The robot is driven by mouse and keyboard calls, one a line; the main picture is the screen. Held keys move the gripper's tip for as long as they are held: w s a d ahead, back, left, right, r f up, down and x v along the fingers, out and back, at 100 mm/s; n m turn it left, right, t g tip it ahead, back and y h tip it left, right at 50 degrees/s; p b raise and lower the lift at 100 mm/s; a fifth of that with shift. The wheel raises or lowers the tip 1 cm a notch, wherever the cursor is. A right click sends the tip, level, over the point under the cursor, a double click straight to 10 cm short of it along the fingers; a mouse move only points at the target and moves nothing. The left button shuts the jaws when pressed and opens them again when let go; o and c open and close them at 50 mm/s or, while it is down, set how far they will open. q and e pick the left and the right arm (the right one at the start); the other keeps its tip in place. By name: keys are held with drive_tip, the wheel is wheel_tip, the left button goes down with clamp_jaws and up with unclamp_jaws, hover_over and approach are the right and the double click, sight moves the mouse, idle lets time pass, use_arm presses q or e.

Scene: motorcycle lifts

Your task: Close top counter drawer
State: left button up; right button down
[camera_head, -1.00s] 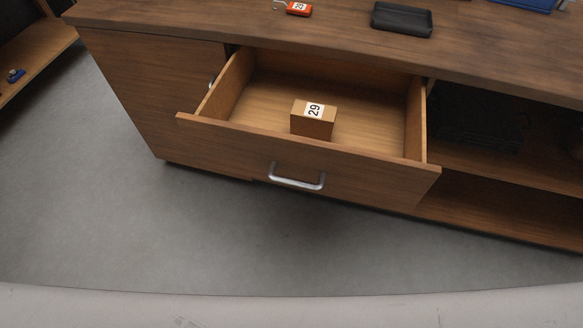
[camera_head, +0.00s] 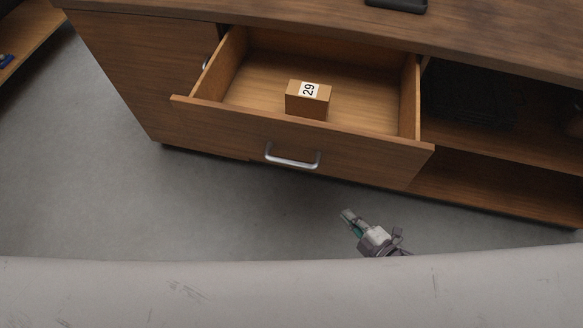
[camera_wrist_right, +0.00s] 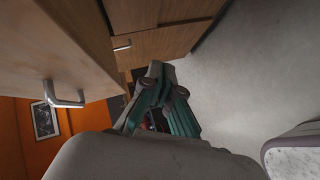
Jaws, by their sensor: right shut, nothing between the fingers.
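The top counter drawer (camera_head: 300,140) stands pulled out of the wooden counter, with a metal bar handle (camera_head: 292,160) on its front. A small brown box labelled 29 (camera_head: 307,100) sits inside the drawer. My right gripper (camera_head: 347,214) is shut and empty, below and to the right of the handle in the head view, apart from the drawer. In the right wrist view, the right gripper (camera_wrist_right: 157,72) shows with its fingers together, and the drawer handle (camera_wrist_right: 62,97) is to its left. My left gripper is not in view.
The wooden counter top (camera_head: 300,22) runs above the drawer, with a black tray (camera_head: 397,5) at its edge. Open shelves (camera_head: 490,150) are to the right of the drawer. Grey floor (camera_head: 110,200) in front is clear.

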drive_tip(key=s+a+r+n+g+y, duration=0.2)
drive_tip(key=a+r+n+y, duration=0.2)
drive_tip(key=r+n, duration=0.3)
drive_tip(key=s+a+r+n+g+y, duration=0.1)
drive_tip(key=a+r+n+g+y, duration=0.1)
drive_tip(key=a+r+n+y, duration=0.5)
drive_tip(key=w+a+r+m+h+p, duration=0.1)
drive_tip(key=w+a+r+h+p, duration=0.1)
drive_tip(key=w+a, duration=0.3)
drive_tip(key=w+r+p, duration=0.1)
drive_tip(key=w, duration=0.2)
drive_tip(key=shift+t+h, duration=0.3)
drive_tip(key=shift+h, duration=0.1)
